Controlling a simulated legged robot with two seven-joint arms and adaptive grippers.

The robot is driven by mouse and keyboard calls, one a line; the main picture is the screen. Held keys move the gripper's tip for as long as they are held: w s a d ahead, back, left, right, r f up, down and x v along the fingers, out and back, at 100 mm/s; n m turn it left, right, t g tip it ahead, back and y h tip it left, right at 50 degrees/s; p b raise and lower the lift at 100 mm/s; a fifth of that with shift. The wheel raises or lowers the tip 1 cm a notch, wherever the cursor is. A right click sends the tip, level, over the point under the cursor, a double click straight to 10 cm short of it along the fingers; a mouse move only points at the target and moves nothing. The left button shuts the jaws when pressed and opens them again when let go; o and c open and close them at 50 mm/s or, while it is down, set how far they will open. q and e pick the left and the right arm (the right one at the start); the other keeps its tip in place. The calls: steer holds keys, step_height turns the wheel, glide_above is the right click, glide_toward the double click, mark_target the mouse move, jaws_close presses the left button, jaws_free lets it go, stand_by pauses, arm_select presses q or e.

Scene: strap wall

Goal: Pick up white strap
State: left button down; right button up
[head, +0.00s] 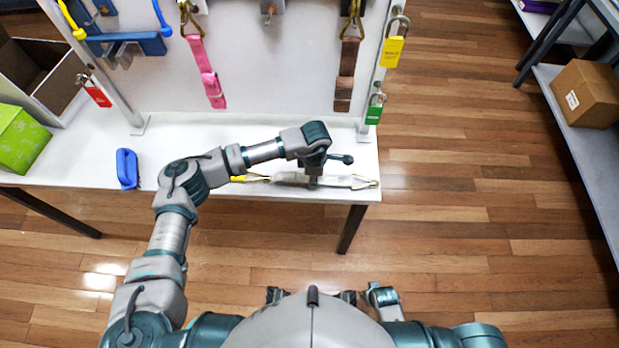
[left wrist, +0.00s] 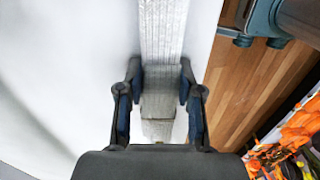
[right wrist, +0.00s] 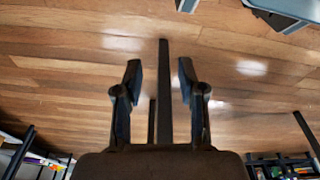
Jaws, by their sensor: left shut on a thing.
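The white strap (head: 291,178) lies along the front part of the white table, with a metal hook at its right end. In the left wrist view the pale woven strap (left wrist: 163,35) runs up from between my fingers. My left gripper (head: 313,184) points down at the strap's middle and is shut on it; its fingers (left wrist: 158,90) stand on both sides of the strap. The arm hides part of the strap. My right gripper (right wrist: 157,80) is open and empty, with wooden floor behind it in the right wrist view.
A white panel (head: 280,70) stands on the table (head: 220,130) with a pink strap (head: 207,75), a brown strap (head: 347,72) and padlocks. A blue handle-like item (head: 127,168) and a green box (head: 20,138) are at left. A shelf with a cardboard box (head: 587,93) is at right.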

arm_select(q)
steer(key=shift+d, duration=0.2)
steer(key=shift+d+r, duration=0.2)
steer(key=shift+r, duration=0.3)
steer(key=r, duration=0.2)
steer(key=shift+s+r, duration=0.3)
steer(key=shift+s, duration=0.05)
steer(key=s+r, duration=0.1)
steer(key=s, duration=1.4)
steer(key=shift+s+d+r, duration=0.15)
steer(key=shift+d+r, duration=0.05)
steer(key=shift+d, duration=0.05)
steer(key=shift+a, duration=0.1)
